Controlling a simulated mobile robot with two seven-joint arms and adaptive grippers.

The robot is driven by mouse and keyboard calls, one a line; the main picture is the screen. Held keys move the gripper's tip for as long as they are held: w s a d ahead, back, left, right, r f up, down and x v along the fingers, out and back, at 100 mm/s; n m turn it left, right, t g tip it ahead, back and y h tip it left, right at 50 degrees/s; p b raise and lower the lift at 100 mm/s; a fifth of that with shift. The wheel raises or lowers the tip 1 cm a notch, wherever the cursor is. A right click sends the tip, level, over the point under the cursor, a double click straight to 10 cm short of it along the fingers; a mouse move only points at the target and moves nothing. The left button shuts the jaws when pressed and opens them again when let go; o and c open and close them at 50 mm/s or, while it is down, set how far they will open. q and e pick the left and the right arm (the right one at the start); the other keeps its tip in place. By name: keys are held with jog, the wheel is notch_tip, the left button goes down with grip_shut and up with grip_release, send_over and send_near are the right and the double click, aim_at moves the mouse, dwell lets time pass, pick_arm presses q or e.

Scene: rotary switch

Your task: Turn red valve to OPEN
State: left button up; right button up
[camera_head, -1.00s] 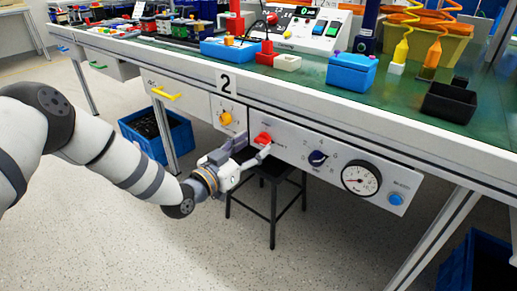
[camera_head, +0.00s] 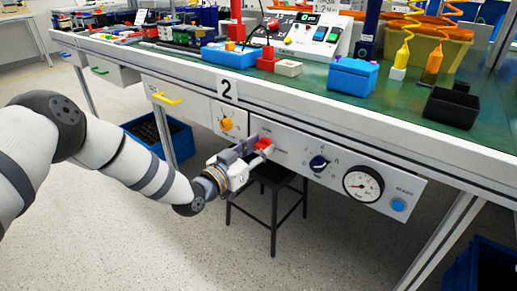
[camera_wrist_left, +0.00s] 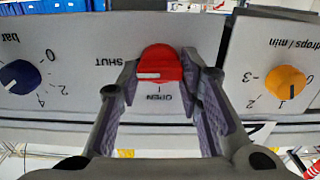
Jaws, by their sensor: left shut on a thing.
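The red valve (camera_head: 264,144) is a round knob on the light grey panel under the bench edge. In the left wrist view, which is upside down, the red valve (camera_wrist_left: 160,66) has a white mark pointing left, on the side of the SHUT label (camera_wrist_left: 111,62). The OPEN label (camera_wrist_left: 160,98) lies just below the knob in that view. My left gripper (camera_head: 257,149) is at the panel, shut on the red valve, with one finger on each side of it. The fingers hide part of the knob in the head view. My right gripper is not in view.
An orange knob (camera_head: 227,124) is left of the valve, and a dark blue knob (camera_head: 318,163), a gauge (camera_head: 363,183) and a blue button (camera_head: 398,205) are right of it. A black stool (camera_head: 272,185) stands below. The bench top above carries several objects.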

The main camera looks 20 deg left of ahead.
pick_arm(q)
jog(key=n, duration=0.4)
jog(key=shift+a+f, duration=0.1)
jog(key=n+b, duration=0.1)
jog(key=n, duration=0.3)
jog(key=shift+f+n, duration=0.1)
jog(key=shift+n, duration=0.3)
jog(key=n+b, duration=0.1)
jog(key=n, duration=0.3)
jog(key=shift+a+f+n, duration=0.1)
jog(key=shift+n, duration=0.2)
jog(key=shift+n+b, duration=0.9)
jog(key=shift+n, duration=1.3)
jog(key=o, duration=1.2)
jog(key=shift+c, duration=0.2)
